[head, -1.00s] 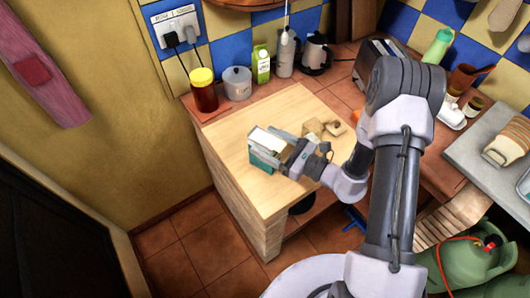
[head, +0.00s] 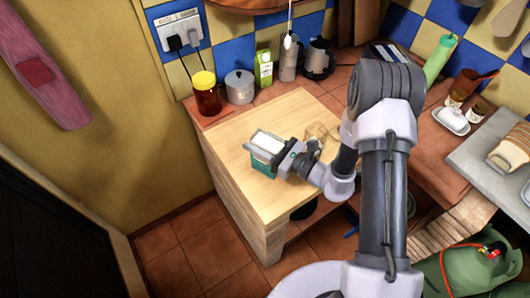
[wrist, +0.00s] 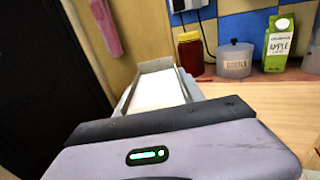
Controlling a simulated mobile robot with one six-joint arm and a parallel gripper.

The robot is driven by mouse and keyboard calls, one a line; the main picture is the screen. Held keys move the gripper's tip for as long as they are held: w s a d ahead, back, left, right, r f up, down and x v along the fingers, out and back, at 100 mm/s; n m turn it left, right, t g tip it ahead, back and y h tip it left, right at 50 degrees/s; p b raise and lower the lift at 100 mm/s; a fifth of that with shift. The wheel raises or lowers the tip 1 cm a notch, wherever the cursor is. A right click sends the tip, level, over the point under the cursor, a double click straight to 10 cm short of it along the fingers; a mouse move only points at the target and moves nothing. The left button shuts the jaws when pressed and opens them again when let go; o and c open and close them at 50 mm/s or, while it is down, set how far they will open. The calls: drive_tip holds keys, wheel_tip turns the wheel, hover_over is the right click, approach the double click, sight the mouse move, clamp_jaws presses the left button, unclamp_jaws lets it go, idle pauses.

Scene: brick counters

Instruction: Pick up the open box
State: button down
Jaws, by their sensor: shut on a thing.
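The open box (head: 263,162), teal on its side with a pale top, is at the left part of the wooden counter top. My gripper (head: 271,147) comes to it from the right and is shut on it. In the wrist view a pale, tray-like white surface (wrist: 158,90) shows between grey edges just beyond my gripper body. The gripper hides part of the box. I cannot tell whether the box's underside touches the counter.
A small tan object (head: 316,131) lies right of the box, partly behind my arm. A red jar with yellow lid (head: 206,95), a grey pot (head: 239,88) and a green-white carton (head: 263,70) stand at the back. The counter's front left is clear.

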wheel_tip(320, 180, up, 4)
drive_tip(key=shift+r+p, duration=0.1)
drive_tip(key=shift+p, duration=0.8)
drive_tip(key=s+d, duration=0.3)
drive_tip(key=s, duration=0.4)
drive_tip(key=s+d+p, duration=0.1)
drive_tip(key=s+d, duration=0.3)
drive_tip(key=s, duration=0.3)
drive_tip(key=shift+s+r, duration=0.2)
drive_tip(key=shift+r, duration=0.25)
drive_tip(key=shift+d, duration=0.1)
